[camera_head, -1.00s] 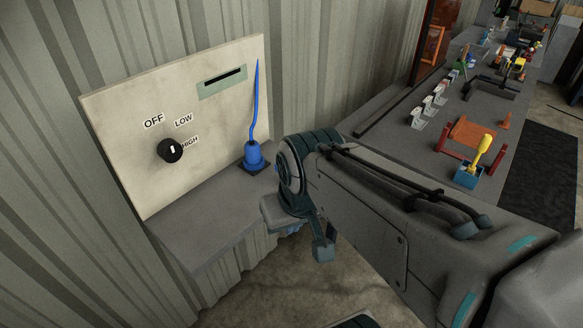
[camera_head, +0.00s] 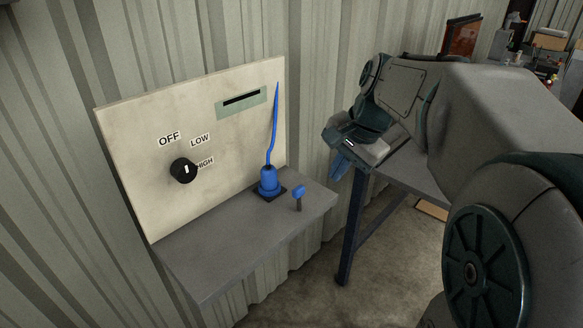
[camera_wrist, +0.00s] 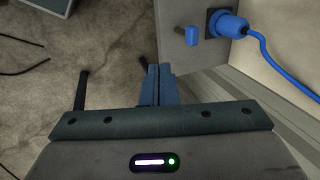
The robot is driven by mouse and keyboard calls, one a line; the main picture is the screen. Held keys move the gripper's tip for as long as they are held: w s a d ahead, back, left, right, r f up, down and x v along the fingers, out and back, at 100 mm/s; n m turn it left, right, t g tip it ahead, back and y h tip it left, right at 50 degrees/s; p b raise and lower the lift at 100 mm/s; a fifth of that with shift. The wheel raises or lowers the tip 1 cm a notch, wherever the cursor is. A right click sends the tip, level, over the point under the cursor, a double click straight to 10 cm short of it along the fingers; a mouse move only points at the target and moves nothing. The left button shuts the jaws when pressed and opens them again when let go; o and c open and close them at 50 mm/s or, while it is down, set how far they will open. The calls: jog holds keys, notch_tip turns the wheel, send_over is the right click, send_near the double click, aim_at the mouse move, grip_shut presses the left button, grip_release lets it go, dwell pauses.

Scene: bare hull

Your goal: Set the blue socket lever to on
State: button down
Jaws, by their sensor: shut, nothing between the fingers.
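The blue socket lever (camera_head: 299,194) is a short dark stem with a blue knob. It stands on the grey shelf (camera_head: 235,240), right of the blue plug (camera_head: 269,180). The blue knob also shows in the wrist view (camera_wrist: 192,35), beside the plug (camera_wrist: 229,24). My gripper (camera_head: 340,166) is to the right of the lever, apart from it and beyond the shelf's right end. In the wrist view its blue-grey fingers (camera_wrist: 157,84) are together and empty, below and left of the lever in the picture. I see no on or off marking by the lever.
A pale panel (camera_head: 130,150) with a black knob (camera_head: 183,170) and OFF, LOW and HIGH labels stands behind the shelf. A blue cable (camera_head: 273,125) rises from the plug. A dark-legged bench (camera_head: 348,235) is to the right. The shelf's front is clear.

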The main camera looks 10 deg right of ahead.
aim_at(299, 192)
jog(key=shift+w+a+f+p, duration=0.35)
jog(key=shift+w+a+f, duration=0.55)
jog(key=shift+f, duration=0.7)
jog(key=shift+w+a+f+p, duration=0.3)
jog(key=shift+w+a+f, duration=0.25)
jog(key=shift+w+f, duration=0.8)
jog(key=shift+w+a+f+p, duration=0.35)
jog(key=shift+w+a+f, duration=0.45)
jog(key=shift+f, duration=1)
jog(key=shift+d, duration=0.1)
